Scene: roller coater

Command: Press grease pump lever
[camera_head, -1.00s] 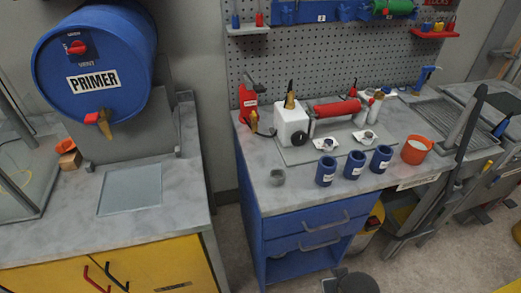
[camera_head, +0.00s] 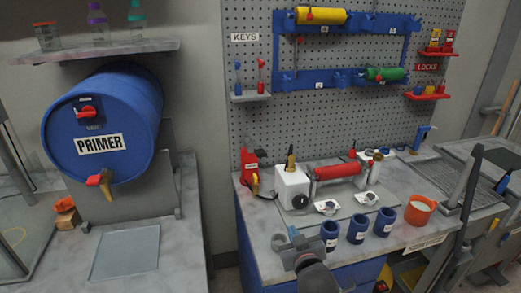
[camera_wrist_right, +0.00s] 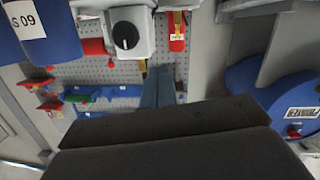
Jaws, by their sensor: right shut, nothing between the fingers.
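The red pump (camera_head: 249,168), with a short dark lever part at its top, stands at the back left of the workbench. It also seems to be the red body (camera_wrist_right: 177,32) in the wrist view, which shows the scene upside down. My right gripper (camera_head: 291,236) is above the bench's front left part, nearer the camera than the pump and apart from it. In the wrist view its fingers (camera_wrist_right: 158,86) are together, with nothing between them. My left gripper is out of view.
Several blue cups (camera_head: 357,229) stand along the front edge. An orange cup (camera_head: 419,210) is farther right. A blue primer drum (camera_head: 125,120) is at left.

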